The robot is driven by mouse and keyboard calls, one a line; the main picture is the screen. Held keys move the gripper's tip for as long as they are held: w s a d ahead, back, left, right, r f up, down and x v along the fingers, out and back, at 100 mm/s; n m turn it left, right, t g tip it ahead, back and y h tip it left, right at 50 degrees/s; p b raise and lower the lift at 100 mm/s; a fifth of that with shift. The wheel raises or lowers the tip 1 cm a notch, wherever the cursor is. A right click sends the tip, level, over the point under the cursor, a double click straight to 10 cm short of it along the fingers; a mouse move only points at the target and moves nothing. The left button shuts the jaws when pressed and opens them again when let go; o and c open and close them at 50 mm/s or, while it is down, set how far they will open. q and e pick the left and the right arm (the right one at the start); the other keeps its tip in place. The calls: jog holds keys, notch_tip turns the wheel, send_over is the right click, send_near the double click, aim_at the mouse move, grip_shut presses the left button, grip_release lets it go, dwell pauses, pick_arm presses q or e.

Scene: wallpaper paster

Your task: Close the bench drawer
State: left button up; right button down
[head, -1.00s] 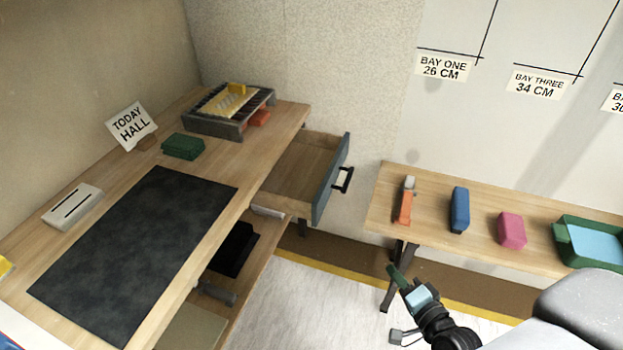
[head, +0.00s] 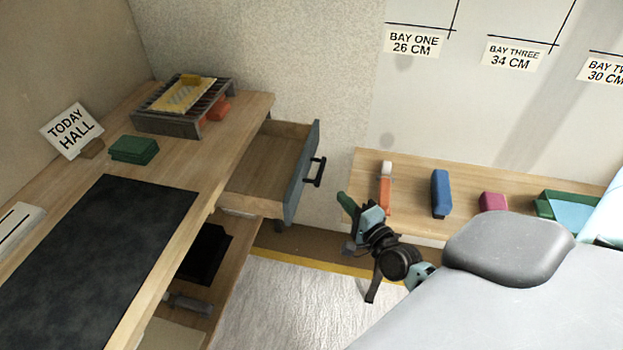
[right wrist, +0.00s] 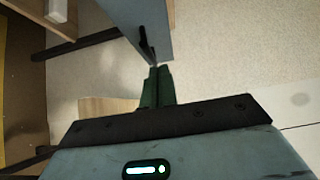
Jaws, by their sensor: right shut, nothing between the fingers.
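The bench drawer (head: 262,168) stands pulled out from the right end of the workbench (head: 172,170), and its inside looks empty. Its blue-grey front (head: 302,172) carries a black bar handle (head: 317,172). My right gripper (head: 345,203) is shut and empty, to the right of the drawer front and a little below the handle, apart from it in the head view. In the right wrist view the green fingers (right wrist: 156,84) point toward the drawer front (right wrist: 140,25) and the dark handle (right wrist: 147,45); whether they touch cannot be told. My left gripper is out of view.
A side bench (head: 410,215) on the right holds an orange tool (head: 385,188), a blue block (head: 441,193), a pink block (head: 493,202) and a green tray (head: 545,207). A slatted rack (head: 165,122) and green box (head: 134,149) sit on the workbench.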

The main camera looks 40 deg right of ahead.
send_near(304, 170)
jog(key=w+d, duration=0.2)
jog(key=d, duration=0.1)
jog(key=w+a, duration=0.1)
jog(key=w, duration=0.2)
jog(key=shift+a+r, duration=0.2)
jog(key=shift+a, duration=0.2)
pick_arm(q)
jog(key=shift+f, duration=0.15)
pick_arm(e)
jog(key=shift+w+a, duration=0.35)
